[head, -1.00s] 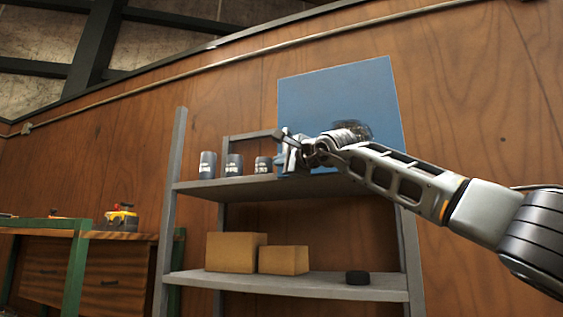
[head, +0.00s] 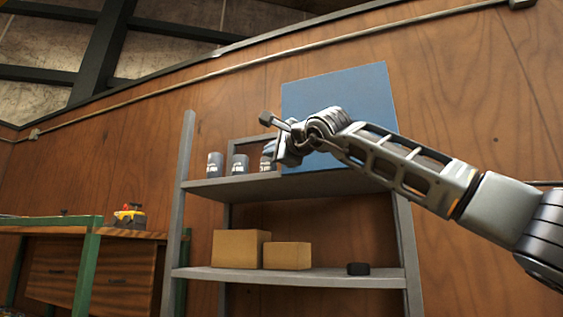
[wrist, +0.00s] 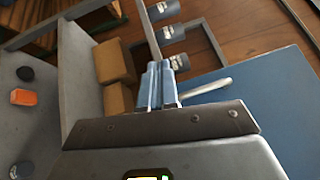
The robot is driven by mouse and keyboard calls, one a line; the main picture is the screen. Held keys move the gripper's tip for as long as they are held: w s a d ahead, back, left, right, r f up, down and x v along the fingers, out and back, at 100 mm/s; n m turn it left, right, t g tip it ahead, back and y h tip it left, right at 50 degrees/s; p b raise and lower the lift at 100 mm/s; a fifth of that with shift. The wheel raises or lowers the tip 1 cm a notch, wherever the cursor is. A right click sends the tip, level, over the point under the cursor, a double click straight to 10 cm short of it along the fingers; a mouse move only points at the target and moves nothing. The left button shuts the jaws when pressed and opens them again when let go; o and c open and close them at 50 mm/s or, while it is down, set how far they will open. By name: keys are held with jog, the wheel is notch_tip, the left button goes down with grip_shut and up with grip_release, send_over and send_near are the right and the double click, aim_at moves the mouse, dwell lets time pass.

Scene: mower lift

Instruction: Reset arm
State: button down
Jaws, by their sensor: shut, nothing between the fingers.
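My arm reaches in from the right in the head view, with my gripper (head: 277,150) in front of the upper shelf and partly over the third can. In the wrist view my gripper (wrist: 160,68) shows its two blue-grey fingers shut together, with nothing between them. The fingers point toward the shelf unit and its cans. The blue panel (head: 355,95) stands behind my arm in the head view and also fills the right side of the wrist view (wrist: 255,85).
Grey cans (head: 215,164) stand on the upper shelf (head: 235,189). Two cardboard boxes (head: 241,248) and a black round item (head: 358,269) sit on the lower shelf (head: 300,282). A workbench (head: 120,232) with a yellow tool (head: 129,216) stands at the left.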

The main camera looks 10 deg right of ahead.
jog(key=shift+s+a+f, duration=0.15)
jog(key=shift+s+a, duration=0.6)
jog(key=shift+a, duration=0.05)
